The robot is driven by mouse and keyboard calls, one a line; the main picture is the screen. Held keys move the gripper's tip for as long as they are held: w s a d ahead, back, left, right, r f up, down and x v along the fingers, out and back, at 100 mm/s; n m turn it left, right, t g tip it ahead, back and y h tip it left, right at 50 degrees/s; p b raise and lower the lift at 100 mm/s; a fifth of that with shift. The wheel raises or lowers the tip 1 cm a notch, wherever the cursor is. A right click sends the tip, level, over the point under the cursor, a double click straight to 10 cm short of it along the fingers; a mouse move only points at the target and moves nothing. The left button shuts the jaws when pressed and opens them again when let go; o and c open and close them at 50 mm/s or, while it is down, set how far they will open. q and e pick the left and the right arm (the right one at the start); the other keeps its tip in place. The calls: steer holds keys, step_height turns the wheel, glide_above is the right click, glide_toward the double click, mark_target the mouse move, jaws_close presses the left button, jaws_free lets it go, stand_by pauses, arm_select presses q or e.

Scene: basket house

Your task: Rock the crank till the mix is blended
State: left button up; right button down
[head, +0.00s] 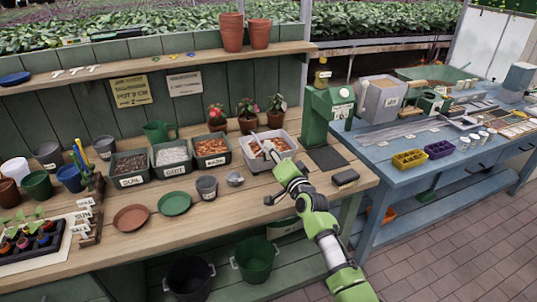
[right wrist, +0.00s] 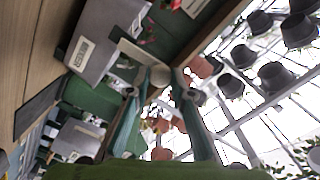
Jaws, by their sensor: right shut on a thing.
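The grey mixing tub (head: 247,157) stands on the wooden bench with an orange-brown mix (head: 282,144) in it. A pale crank (head: 257,139) shows over the tub. My right arm reaches up from the bottom of the head view, with its gripper (head: 272,154) at the tub's near side. In the right wrist view, the gripper's two fingers (right wrist: 170,95) are closed around the crank's round knob (right wrist: 160,75). The crank's flat bar (right wrist: 137,54) runs from the knob toward the labelled tub wall (right wrist: 88,45). How evenly the mix is blended cannot be told. My left gripper is not in view.
Soil (head: 131,164), grit (head: 172,155) and bark (head: 211,146) tubs stand left of the mixing tub. A green machine (head: 317,122) stands to its right. Potted flowers (head: 247,112) are behind. Saucers (head: 174,203) and a grey cup (head: 207,187) sit in front to the left.

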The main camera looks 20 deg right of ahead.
steer(key=d+f+m+b, duration=0.2)
steer(key=d+m, duration=0.3)
steer(key=m, duration=0.7)
steer(key=shift+d+f, duration=0.25)
steer(key=shift+f, duration=0.1)
steer(key=shift+w, duration=0.1)
steer(key=c, duration=1.8)
jaws_free()
steer(key=s, duration=1.2)
steer(key=shift+d, duration=0.2)
